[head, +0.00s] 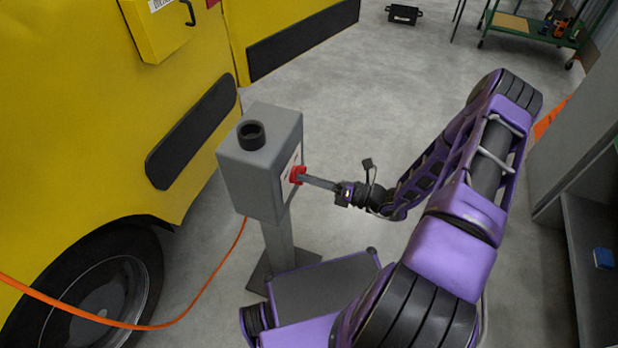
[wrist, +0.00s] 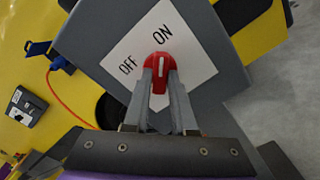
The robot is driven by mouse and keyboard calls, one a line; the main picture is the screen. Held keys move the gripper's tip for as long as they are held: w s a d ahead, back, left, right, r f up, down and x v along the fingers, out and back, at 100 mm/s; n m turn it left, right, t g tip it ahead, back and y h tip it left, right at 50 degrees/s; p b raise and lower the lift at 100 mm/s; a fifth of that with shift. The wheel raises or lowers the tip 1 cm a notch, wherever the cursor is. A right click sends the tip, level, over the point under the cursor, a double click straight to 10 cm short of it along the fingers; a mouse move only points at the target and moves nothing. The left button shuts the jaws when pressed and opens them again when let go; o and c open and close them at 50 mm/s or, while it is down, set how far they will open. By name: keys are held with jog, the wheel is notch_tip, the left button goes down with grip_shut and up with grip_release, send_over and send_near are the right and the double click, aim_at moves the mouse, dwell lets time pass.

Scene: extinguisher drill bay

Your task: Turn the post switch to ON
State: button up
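The post switch is a grey box (head: 258,165) on a grey post in the head view, with a red knob (head: 297,175) on its right face. In the wrist view the red knob (wrist: 158,58) sits on a white label plate (wrist: 190,62) marked OFF and ON. The knob's white mark runs upright in the picture and its upper end points toward ON; OFF lies to its left. My gripper (wrist: 160,76) has its two fingers on either side of the knob, apparently shut on it. In the head view my gripper (head: 304,178) reaches the knob from the right.
A yellow vehicle (head: 75,110) with a black wheel stands left of the post. An orange cable (head: 205,285) runs across the floor to the post. A grey cabinet (head: 560,190) is at the right, and a green cart (head: 525,28) at the back.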

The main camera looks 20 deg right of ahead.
jog(key=o, duration=0.4)
jog(key=shift+c, duration=0.2)
jog(key=v, duration=1.7)
jog(key=shift+s+d+b, duration=0.15)
jog(key=shift+d+b, duration=0.05)
jog(key=shift+b, duration=0.25)
